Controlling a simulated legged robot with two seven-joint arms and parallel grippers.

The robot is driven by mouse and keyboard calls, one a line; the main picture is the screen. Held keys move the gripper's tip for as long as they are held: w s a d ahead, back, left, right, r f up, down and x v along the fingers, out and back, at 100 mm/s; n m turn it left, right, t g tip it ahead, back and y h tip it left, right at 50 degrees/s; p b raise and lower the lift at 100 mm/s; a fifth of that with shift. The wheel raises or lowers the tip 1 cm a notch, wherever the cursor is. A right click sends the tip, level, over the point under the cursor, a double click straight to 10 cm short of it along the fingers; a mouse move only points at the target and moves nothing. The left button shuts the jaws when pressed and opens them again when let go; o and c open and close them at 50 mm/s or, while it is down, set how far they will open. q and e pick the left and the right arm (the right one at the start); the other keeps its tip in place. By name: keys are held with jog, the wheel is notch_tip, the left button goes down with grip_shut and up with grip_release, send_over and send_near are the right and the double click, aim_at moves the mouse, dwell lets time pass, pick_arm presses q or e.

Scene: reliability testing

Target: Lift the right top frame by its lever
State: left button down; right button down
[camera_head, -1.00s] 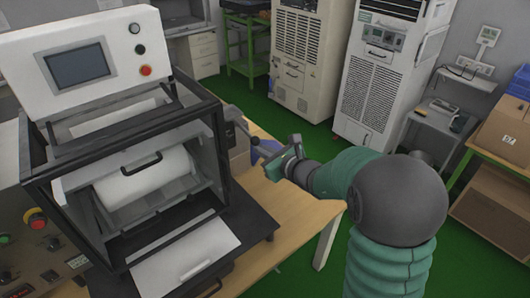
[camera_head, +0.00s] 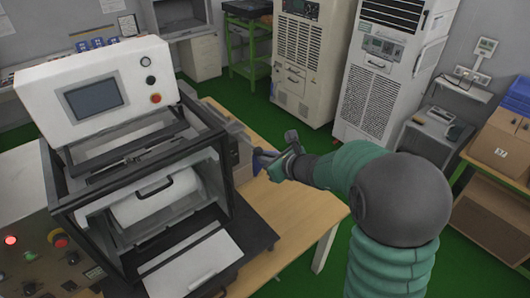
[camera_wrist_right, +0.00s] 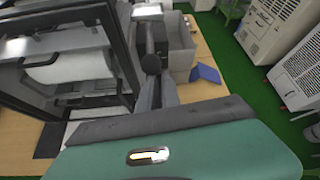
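The machine's dark top frame (camera_head: 137,160) stands in the left half of the head view. Its right side bar also shows in the wrist view (camera_wrist_right: 122,50). A grey lever (camera_head: 228,128) with a dark round joint (camera_wrist_right: 151,63) sits by the frame's right side. My right gripper (camera_head: 268,160) is just right of the lever, over the table. In the wrist view its grey fingers (camera_wrist_right: 157,88) look apart, close below the lever's joint. I see nothing held between them, and cannot tell whether they touch the lever. My left gripper is not in view.
A control panel with a screen (camera_head: 93,97) tops the machine. A white roller with a black handle (camera_head: 155,196) lies inside the frame. A blue object (camera_wrist_right: 205,73) is on the wooden table (camera_head: 290,222). Tall white cabinets (camera_head: 385,70) and a box shelf (camera_head: 495,150) stand behind.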

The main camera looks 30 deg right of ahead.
jog(key=shift+w+r, duration=0.35)
jog(key=shift+r, duration=0.5)
notch_tip(320, 180, down, 5)
jog(key=s+b, duration=0.2)
jog(key=b, duration=0.3)
jog(key=d+v, duration=0.1)
jog(key=v, duration=0.8)
jog(key=shift+s+f, duration=0.2)
jog(key=shift+f, duration=0.2)
jog(key=shift+w+a, duration=0.1)
jog(key=shift+w, duration=0.1)
jog(key=shift+a+f, duration=0.1)
jog(key=shift+f, duration=0.05)
